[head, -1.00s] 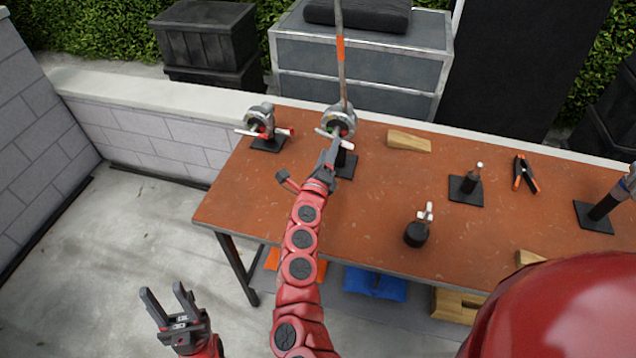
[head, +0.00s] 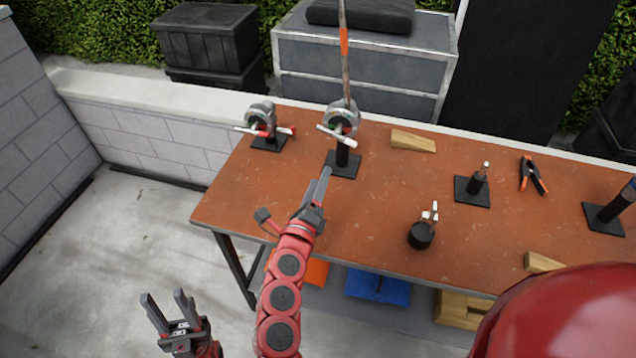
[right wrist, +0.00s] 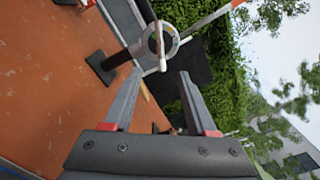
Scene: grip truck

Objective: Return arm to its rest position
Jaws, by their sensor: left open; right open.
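My right arm reaches up the middle of the head view, and its gripper (head: 318,188) is over the left part of the orange-brown table (head: 300,235). It is just in front of a grip head on a black stand (head: 343,165), apart from it. In the right wrist view the right gripper's fingers (right wrist: 155,100) are spread with nothing between them, and the grip head (right wrist: 160,42) shows beyond them. My left gripper (head: 168,312) is at the lower left above the concrete floor, open and empty.
A rod (head: 345,60) rises from the grip head. A second grip head (head: 262,120) stands at the table's back left. A wooden wedge (head: 413,141), an orange-tipped clamp (head: 532,175) and black-based mounts (head: 472,188) are further right. Floor on the left is clear.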

